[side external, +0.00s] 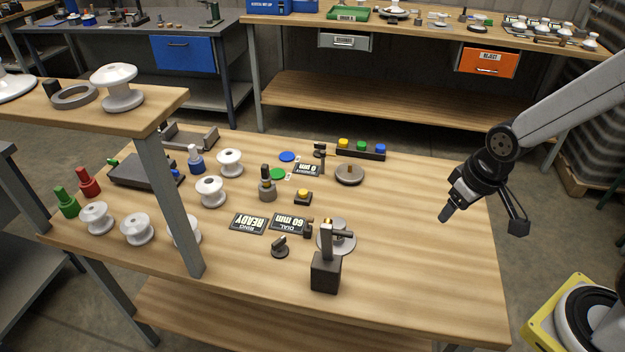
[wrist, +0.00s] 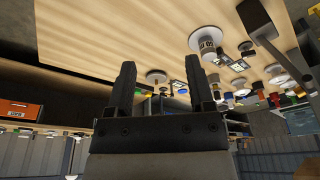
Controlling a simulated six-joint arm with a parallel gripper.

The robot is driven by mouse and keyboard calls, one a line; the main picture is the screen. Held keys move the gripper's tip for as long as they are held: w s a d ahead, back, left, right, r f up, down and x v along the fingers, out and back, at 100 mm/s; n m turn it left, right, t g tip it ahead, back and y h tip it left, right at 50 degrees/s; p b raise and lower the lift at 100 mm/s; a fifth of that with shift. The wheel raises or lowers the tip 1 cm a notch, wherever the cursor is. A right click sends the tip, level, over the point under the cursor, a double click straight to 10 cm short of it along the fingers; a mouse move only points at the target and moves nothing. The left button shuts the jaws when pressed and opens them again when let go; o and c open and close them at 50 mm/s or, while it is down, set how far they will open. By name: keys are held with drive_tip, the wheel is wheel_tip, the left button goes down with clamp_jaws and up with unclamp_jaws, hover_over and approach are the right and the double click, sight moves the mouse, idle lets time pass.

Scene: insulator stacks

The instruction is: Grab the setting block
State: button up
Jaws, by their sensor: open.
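A dark grey block with a tall upright handle, which looks like the setting block (side external: 326,272), stands near the front edge of the bench. A grey disc with a small fitting (side external: 337,238) sits just behind it. In the wrist view, which is turned over, the block (wrist: 254,15) shows at the top right, to the right of the fingers. My gripper (side external: 445,214) hangs above the right end of the bench, well right of the block and apart from it. In the wrist view my gripper (wrist: 160,85) has its two fingers spread, with nothing held between them.
Display plates (side external: 289,223), a black knob (side external: 280,246) and white insulators (side external: 211,191) stand left of the block. A grey shelf post (side external: 170,205) rises at the left. A button strip (side external: 360,149) lies at the back. The bench's right part (side external: 430,260) is clear.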

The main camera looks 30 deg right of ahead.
drive_tip(key=o, duration=0.3)
drive_tip(key=n+g, duration=0.3)
drive_tip(key=n, duration=1.5)
hover_over(337, 222)
wheel_tip(337, 222, down, 11)
drive_tip(key=shift+s+r, duration=0.15)
drive_tip(key=shift+r, duration=0.05)
drive_tip(key=shift+a+f, duration=0.1)
drive_tip(key=shift+f, duration=1.35)
drive_tip(key=shift+f, duration=0.1)
